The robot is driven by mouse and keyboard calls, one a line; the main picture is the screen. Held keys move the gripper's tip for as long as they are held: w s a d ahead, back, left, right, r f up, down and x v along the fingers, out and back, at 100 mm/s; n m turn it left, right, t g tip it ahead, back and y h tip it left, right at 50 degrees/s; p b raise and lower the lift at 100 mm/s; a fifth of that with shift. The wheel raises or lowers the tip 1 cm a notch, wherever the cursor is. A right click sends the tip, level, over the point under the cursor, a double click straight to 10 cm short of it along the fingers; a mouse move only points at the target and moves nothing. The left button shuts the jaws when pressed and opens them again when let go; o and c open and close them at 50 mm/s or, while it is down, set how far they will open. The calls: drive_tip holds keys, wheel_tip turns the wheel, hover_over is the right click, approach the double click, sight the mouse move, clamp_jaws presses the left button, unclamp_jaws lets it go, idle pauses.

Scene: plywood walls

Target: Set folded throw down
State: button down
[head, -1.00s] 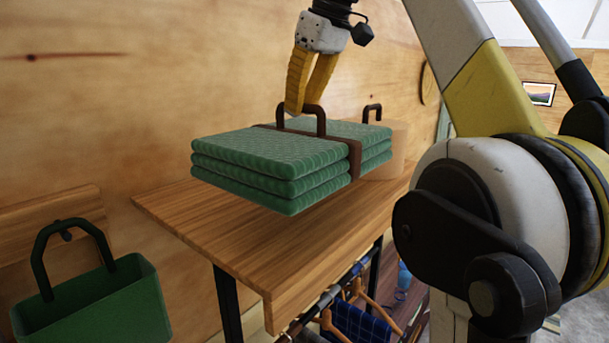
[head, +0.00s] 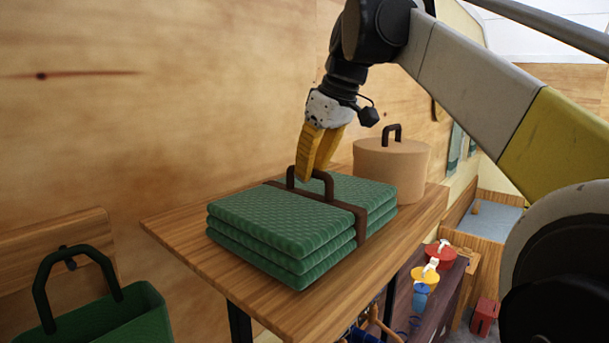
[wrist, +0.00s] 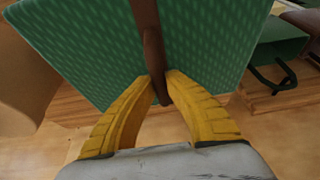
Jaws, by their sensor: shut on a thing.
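The folded throw (head: 280,225) is a green, quilted stack bound by a brown strap with a dark handle (head: 326,184) on top. It lies level over the middle of a wooden tabletop (head: 185,228), at or very close to the surface; I cannot tell whether it touches. My gripper (head: 306,178) is above it with yellow fingers shut on the handle. In the wrist view, the fingertips of my gripper (wrist: 160,82) close on the handle, with the throw (wrist: 90,45) beyond them.
A round tan box (head: 392,170) with a handle stands behind the throw, to its right. A green bin (head: 105,315) hangs on the wall at lower left. Bare tabletop shows left and front. Colourful items (head: 428,270) lie on a lower shelf at right.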

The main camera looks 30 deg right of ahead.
drive_tip(key=shift+s+f, duration=0.25)
drive_tip(key=shift+f, duration=0.25)
drive_tip(key=shift+w, duration=0.1)
drive_tip(key=shift+f, duration=0.1)
drive_tip(key=c, duration=1.5)
unclamp_jaws()
drive_tip(key=shift+w, duration=0.1)
drive_tip(key=shift+c, duration=0.2)
drive_tip(key=shift+r, duration=0.3)
drive_tip(key=b+v, duration=0.1)
drive_tip(key=v, duration=1)
drive_tip(key=shift+s+r, duration=0.25)
drive_tip(key=shift+s, duration=0.15)
